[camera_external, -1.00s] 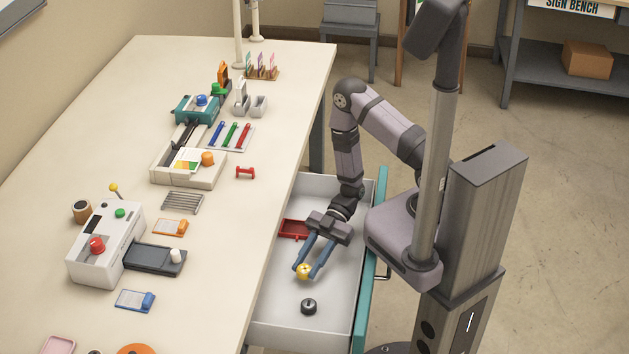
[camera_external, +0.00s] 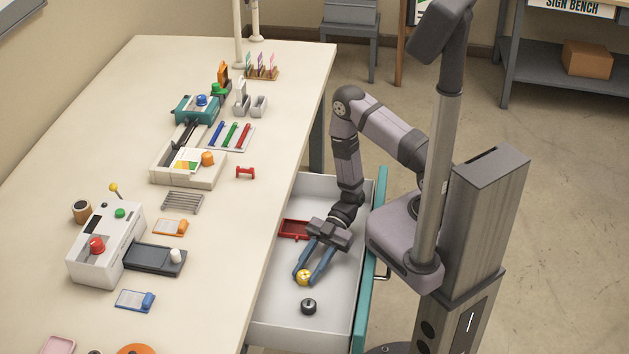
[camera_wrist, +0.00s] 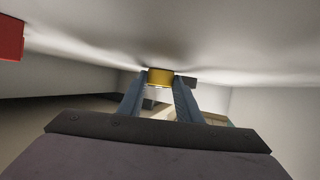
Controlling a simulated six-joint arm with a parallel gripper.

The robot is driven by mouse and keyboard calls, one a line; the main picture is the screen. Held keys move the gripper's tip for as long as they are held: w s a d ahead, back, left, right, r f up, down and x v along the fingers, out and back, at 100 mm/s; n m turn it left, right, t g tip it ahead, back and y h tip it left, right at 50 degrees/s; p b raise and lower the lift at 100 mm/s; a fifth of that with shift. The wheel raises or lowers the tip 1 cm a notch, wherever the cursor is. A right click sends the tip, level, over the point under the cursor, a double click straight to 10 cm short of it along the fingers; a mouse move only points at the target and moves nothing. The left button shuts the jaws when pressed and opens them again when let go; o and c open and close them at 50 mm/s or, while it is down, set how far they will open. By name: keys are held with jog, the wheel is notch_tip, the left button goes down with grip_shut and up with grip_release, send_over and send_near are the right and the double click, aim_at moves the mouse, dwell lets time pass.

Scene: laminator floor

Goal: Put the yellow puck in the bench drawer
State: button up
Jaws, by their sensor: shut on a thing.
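The yellow puck (camera_external: 304,277) is between the blue fingertips of my gripper (camera_external: 303,274), inside the open bench drawer (camera_external: 340,285). In the wrist view the yellow puck (camera_wrist: 160,76) sits between the two finger ends of my gripper (camera_wrist: 160,82), which is shut on it. The drawer is pulled out from the right side of the bench. Whether the puck touches the drawer floor is hard to tell.
A black puck-like object (camera_external: 309,307) lies in the drawer in front of the gripper. A red tray (camera_external: 294,229) lies toward the back of the drawer; a red thing (camera_wrist: 10,38) also shows in the wrist view. The bench edge borders the drawer on the left.

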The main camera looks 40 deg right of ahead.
jog(key=o, duration=1)
jog(key=shift+s+d+f, duration=0.1)
jog(key=shift+s+f, duration=0.15)
jog(key=shift+f, duration=0.45)
jog(key=shift+w+r, duration=0.1)
jog(key=shift+r, duration=0.3)
jog(key=shift+w+r+p, duration=0.2)
jog(key=shift+r+p, duration=0.05)
jog(key=shift+p, duration=0.05)
jog(key=v, duration=0.5)
jog(key=shift+w+r, duration=0.1)
jog(key=shift+r, duration=0.2)
jog(key=shift+r+p, duration=0.45)
jog(key=shift+r, duration=2.95)
